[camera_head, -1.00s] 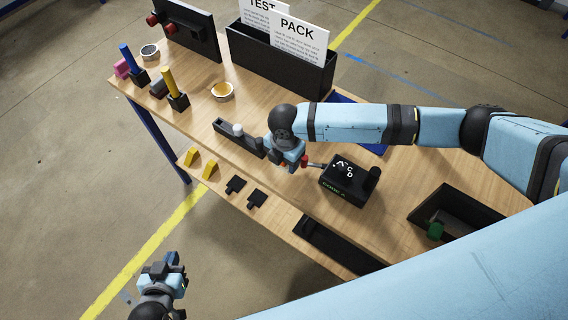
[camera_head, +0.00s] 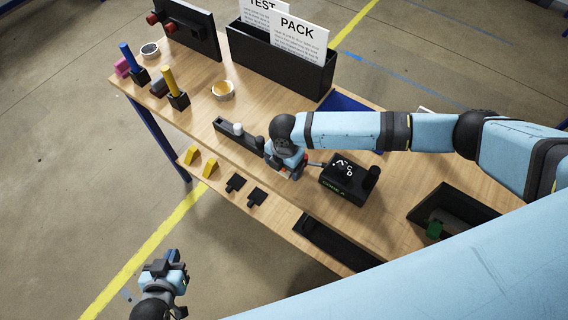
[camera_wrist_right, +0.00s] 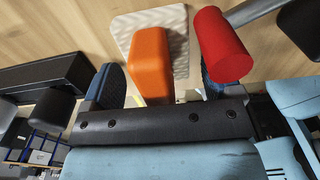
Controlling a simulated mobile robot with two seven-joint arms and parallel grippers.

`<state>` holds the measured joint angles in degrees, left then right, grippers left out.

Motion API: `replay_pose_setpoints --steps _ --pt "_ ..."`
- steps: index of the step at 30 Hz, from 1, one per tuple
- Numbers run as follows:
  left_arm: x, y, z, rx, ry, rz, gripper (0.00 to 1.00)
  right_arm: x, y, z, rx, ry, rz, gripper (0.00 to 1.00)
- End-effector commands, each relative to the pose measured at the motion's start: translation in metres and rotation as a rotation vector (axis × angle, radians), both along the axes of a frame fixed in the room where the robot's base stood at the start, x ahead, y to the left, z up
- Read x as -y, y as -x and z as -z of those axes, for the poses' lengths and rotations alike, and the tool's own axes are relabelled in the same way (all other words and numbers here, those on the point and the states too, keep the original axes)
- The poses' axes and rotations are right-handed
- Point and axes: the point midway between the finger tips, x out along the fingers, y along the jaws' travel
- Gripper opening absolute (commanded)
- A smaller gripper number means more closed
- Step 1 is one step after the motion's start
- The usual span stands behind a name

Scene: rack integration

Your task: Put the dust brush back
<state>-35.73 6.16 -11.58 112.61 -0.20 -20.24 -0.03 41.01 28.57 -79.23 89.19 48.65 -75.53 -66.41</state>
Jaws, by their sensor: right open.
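In the right wrist view an orange block-like handle (camera_wrist_right: 152,58) stands on a white, ridged pad (camera_wrist_right: 178,22); this looks like the dust brush, on the wooden table. My right gripper (camera_wrist_right: 160,88) is open, with its blue finger pads on either side of the orange handle; I cannot tell whether they touch it. In the head view my right gripper (camera_head: 286,168) is low over the table, left of the black box, and mostly hides the brush. My left gripper (camera_head: 166,268) hangs off the table at lower left; its jaw gap is unclear.
A red-handled tool (camera_wrist_right: 222,45) is close to the right finger. A black box with a knob (camera_head: 345,182) stands to the right. Yellow blocks (camera_head: 210,168) sit on the lower shelf.

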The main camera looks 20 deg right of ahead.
Motion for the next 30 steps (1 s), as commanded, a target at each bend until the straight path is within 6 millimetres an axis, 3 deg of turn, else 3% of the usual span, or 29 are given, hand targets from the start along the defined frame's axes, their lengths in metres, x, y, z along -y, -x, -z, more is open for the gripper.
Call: replay_pose_setpoints --steps 5,18,24,30 --pt "0.001 0.0 0.003 0.004 -0.004 0.007 0.0 0.0 -0.001 -0.018 0.002 -0.002 -0.001 0.84" --pt "-0.002 0.003 0.017 0.009 -0.026 0.034 0.0 0.002 -0.003 -0.104 0.003 -0.001 0.0 0.84" --pt "0.0 0.003 0.018 0.008 -0.021 0.033 0.0 0.002 -0.002 -0.119 0.001 0.0 0.0 0.84" --pt "0.001 0.001 0.017 0.011 -0.019 0.032 0.0 0.003 -0.002 -0.121 0.0 0.0 0.0 0.84"
